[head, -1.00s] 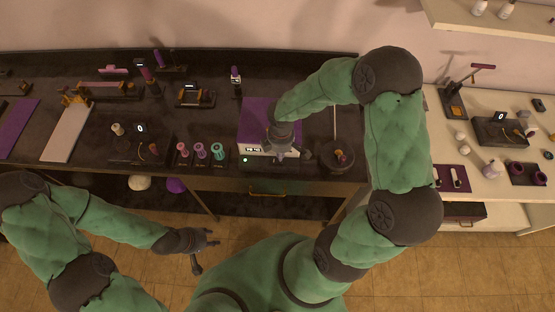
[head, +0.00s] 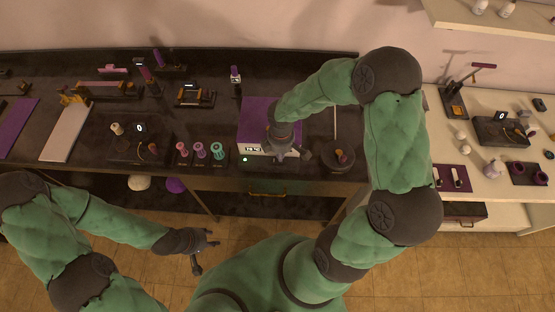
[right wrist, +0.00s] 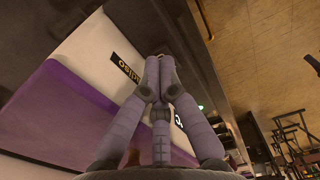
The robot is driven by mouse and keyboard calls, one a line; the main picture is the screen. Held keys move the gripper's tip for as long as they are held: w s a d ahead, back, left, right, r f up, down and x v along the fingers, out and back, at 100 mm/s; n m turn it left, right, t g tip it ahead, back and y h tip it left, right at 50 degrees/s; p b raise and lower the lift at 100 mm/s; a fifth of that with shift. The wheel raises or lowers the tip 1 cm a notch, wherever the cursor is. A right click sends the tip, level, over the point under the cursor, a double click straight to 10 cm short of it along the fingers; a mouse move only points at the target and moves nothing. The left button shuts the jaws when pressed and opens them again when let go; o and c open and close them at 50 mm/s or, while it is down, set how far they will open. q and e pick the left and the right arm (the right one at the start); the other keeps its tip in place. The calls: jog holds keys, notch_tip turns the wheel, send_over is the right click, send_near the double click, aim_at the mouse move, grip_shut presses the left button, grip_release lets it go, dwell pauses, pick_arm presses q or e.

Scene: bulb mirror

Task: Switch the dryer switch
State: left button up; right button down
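The dryer (head: 256,112) is a box with a purple top and a pale front, standing at the front of the dark bench. Its front has a small lit display (head: 254,150) and a green light (head: 245,159). My right gripper (head: 281,155) is at the right part of this front. In the right wrist view my right gripper (right wrist: 159,62) has its fingertips together with nothing between them, close over the pale front (right wrist: 108,50). I cannot make out the switch; the fingers may hide it. My left gripper (head: 207,254) is open and empty over the floor.
A dark bowl (head: 341,158) stands right of the dryer. A drawer handle (head: 267,194) sits below the bench top. A white table (head: 470,150) with small items is at the right.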

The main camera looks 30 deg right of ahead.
jog(key=shift+f+b, duration=0.65)
jog(key=shift+f, duration=0.2)
dwell(0.4)
jog(key=shift+r, duration=0.1)
jog(key=shift+r+p, duration=2.85)
jog(key=shift+r, duration=0.65)
jog(key=s+a+f+m+y+b, duration=0.1)
jog(key=s+a+f+m+b, duration=0.2)
jog(key=f, duration=0.6)
jog(key=s+a+f+m+y+b, duration=0.1)
jog(key=s+a+f+m+b, duration=0.3)
jog(key=f, duration=0.5)
jog(key=s+a+f+m+y+b, duration=0.2)
jog(key=s+a+f+m+b, duration=0.2)
jog(key=a+f+m, duration=0.3)
jog(key=b+x, duration=0.1)
jog(key=x, duration=0.1)
jog(key=shift+s+f+b, duration=0.15)
jog(key=shift+f+b, duration=0.15)
jog(key=shift+b, duration=0.05)
jog(key=shift+d, duration=0.1)
